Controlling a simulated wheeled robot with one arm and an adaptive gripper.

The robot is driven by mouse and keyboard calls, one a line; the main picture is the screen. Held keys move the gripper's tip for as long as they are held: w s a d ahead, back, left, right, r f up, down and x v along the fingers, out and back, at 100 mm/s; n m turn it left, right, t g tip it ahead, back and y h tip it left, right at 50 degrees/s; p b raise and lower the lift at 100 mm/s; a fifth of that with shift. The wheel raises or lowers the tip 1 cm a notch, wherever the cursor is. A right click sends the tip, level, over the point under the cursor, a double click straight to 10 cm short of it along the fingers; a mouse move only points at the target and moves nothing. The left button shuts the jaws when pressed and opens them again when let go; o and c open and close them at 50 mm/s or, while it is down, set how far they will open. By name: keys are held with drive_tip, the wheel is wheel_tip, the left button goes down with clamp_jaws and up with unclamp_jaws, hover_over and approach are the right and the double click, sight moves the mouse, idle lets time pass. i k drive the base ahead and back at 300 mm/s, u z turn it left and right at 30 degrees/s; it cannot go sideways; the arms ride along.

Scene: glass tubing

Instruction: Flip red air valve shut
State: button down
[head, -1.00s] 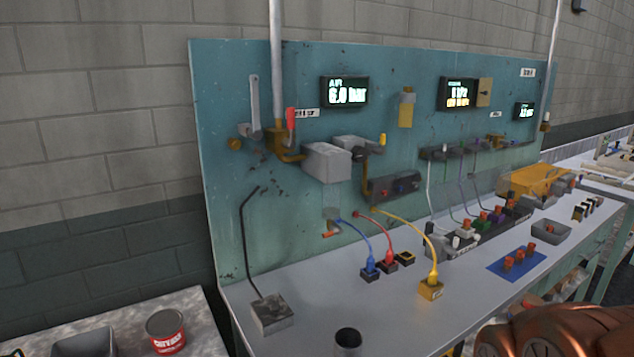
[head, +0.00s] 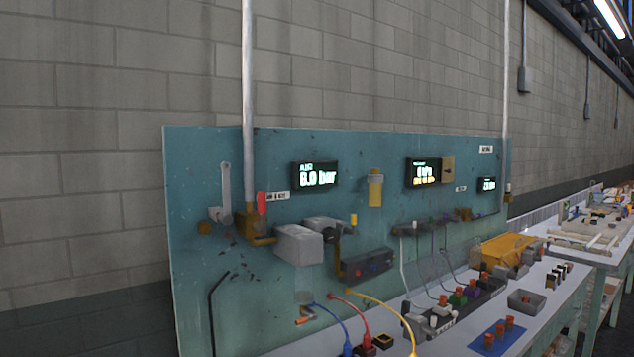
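The red valve handle (head: 262,203) stands upright on a brass valve body (head: 256,229) at the foot of a vertical grey pipe (head: 248,90). It is on the left part of the teal panel (head: 395,145). A small white label is just right of the handle. The display (head: 315,176) to its upper right is lit and reads about 6.0 bar, though the first digit is blurred. My gripper is not in view, so its state and its distance from the handle do not show.
A grey lever (head: 226,187) hangs left of the valve. A grey box (head: 299,245) and a yellow-tipped fitting sit to its right. Blue, red and yellow cables (head: 368,315) rise from the bench below. An orange bin (head: 508,248) stands farther right. The wall above is clear.

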sight(260, 227)
drive_tip(key=u, duration=0.05)
drive_tip(key=k, duration=0.55)
drive_tip(key=u, duration=0.7)
drive_tip(key=i, duration=0.9)
drive_tip(key=u, duration=0.95)
